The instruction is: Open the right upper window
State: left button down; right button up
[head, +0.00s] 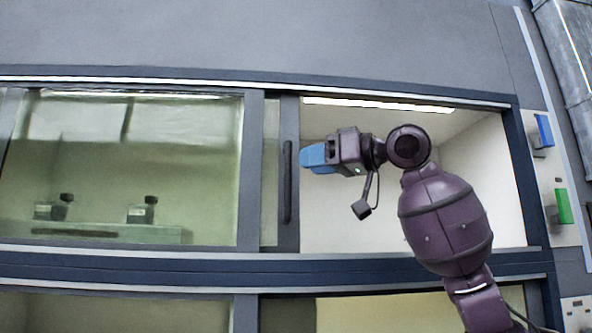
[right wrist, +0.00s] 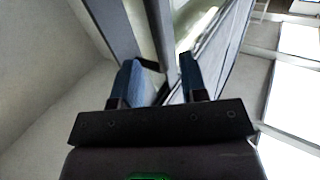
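The right upper window has a dark upright frame (head: 289,215) with a long dark handle (head: 287,180). It stands slid to the left, mostly overlapping the left upper window (head: 120,165). To its right the opening is clear, showing a pale lit interior (head: 350,220). My right gripper (head: 311,158) has blue fingers pointing left, just right of the handle in the head view. In the right wrist view the fingers (right wrist: 160,82) stand apart, with nothing clearly held between them. Whether they touch the frame or handle, I cannot tell. My left gripper is not in view.
Dark rails (head: 400,268) run below the upper windows, with lower windows beneath. A blue fixture (head: 544,131) and a green one (head: 563,206) sit on the right panel. Two dark-topped objects stand behind the left glass.

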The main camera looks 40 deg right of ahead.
jog(key=b+v, duration=0.1)
jog(key=v, duration=0.3)
jog(key=shift+s+d, duration=0.15)
jog(key=shift+s, duration=0.25)
